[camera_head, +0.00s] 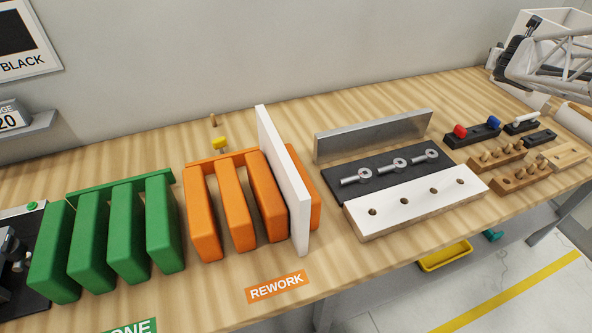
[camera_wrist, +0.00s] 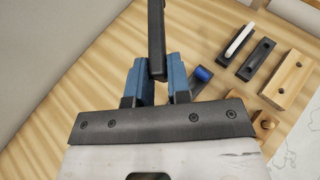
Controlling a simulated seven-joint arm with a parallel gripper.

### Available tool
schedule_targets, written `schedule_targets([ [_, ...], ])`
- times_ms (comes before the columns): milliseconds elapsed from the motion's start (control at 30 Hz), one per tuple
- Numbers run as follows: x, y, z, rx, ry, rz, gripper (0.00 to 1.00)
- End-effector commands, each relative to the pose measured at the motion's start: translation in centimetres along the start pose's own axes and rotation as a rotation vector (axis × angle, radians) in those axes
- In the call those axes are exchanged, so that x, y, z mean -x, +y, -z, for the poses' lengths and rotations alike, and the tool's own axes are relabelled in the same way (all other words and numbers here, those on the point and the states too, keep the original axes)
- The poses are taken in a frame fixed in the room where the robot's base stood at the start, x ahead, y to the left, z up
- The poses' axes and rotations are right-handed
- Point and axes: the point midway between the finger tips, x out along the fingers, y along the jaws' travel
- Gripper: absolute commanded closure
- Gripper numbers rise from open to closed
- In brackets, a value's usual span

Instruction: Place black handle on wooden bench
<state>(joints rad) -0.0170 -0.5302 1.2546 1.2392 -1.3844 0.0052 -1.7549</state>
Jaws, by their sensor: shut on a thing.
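In the wrist view, my gripper (camera_wrist: 160,76) has its two blue fingers closed on the lower end of a black handle (camera_wrist: 156,30). The handle is a long dark bar that runs up out of the top of the picture. The wooden bench (camera_wrist: 95,75) shows behind it; I cannot tell the gap between handle and bench. In the head view, the wooden bench (camera_head: 470,95) runs along the wall. My gripper and the held handle are hard to make out there.
Small holders with a red knob (camera_head: 460,131), a blue knob (camera_head: 494,122) and a white handle (camera_head: 526,116) stand at the bench's right. A drilled white panel (camera_head: 415,204), green rack (camera_head: 109,237) and orange rack (camera_head: 236,205) stand farther left. Bare wood lies behind the holders.

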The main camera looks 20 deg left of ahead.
Motion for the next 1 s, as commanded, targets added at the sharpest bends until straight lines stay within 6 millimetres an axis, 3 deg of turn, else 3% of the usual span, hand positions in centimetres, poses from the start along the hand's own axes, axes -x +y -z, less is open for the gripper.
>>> schedule_targets([
  [367, 2.1, 4.9, 0.1, 0.017, -0.002, -0.041, 1.0],
  [1000, 11.2, 19.2, 2.0, 0.072, -0.002, -0.174, 1.0],
])
